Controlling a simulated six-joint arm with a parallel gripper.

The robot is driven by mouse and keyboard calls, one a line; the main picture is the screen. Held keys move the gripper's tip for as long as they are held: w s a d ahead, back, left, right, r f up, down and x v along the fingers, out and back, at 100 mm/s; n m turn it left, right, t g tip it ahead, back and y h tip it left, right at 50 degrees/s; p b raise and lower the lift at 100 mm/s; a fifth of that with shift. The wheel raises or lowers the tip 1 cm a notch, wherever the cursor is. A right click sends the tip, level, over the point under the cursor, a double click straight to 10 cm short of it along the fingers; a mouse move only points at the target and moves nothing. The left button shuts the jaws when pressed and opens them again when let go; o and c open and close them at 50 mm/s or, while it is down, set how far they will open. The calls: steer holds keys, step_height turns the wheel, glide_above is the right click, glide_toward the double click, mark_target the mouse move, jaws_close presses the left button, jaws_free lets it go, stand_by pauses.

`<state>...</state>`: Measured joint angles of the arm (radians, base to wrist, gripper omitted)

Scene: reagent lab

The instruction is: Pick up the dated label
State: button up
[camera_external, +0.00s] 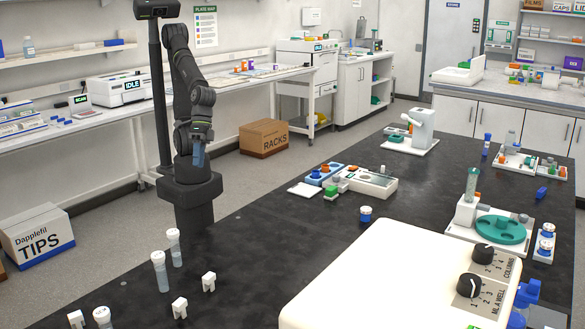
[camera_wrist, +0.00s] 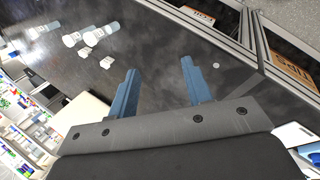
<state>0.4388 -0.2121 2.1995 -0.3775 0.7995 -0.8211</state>
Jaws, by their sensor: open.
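I cannot make out a dated label for certain in either view. A small pale disc-like piece (camera_wrist: 216,65) lies on the dark bench in the wrist view, just beyond my right finger; no date is readable on it. My gripper (camera_wrist: 158,66) is open, with its two blue fingers wide apart and nothing between them. In the external view my gripper (camera_external: 198,155) hangs above the far left edge of the dark bench, clear of the objects there.
White-capped tubes (camera_external: 160,271) and small white pieces (camera_external: 209,282) stand at the bench's front left. A large cream device with knobs (camera_external: 400,275) fills the front right. Trays (camera_external: 360,180) sit farther back. The bench's left middle (camera_external: 270,225) is mostly bare.

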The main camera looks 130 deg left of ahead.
steer(key=w+d+f+n+g+h, duration=0.1)
steer(key=w+d+n, duration=0.35)
steer(key=w, duration=0.35)
steer(key=w+d+n+h, duration=0.1)
steer(key=w+d+n, duration=0.2)
steer(key=w+d, duration=0.3)
steer(key=n+h, duration=0.2)
steer(key=n, duration=0.3)
glide_toward(209, 275)
steer(key=shift+g, duration=0.3)
steer(key=x, duration=0.7)
steer(key=shift+w+r, duration=0.1)
steer(key=shift+w, duration=0.25)
steer(key=x, duration=0.5)
steer(key=shift+s, duration=0.1)
jaws_close()
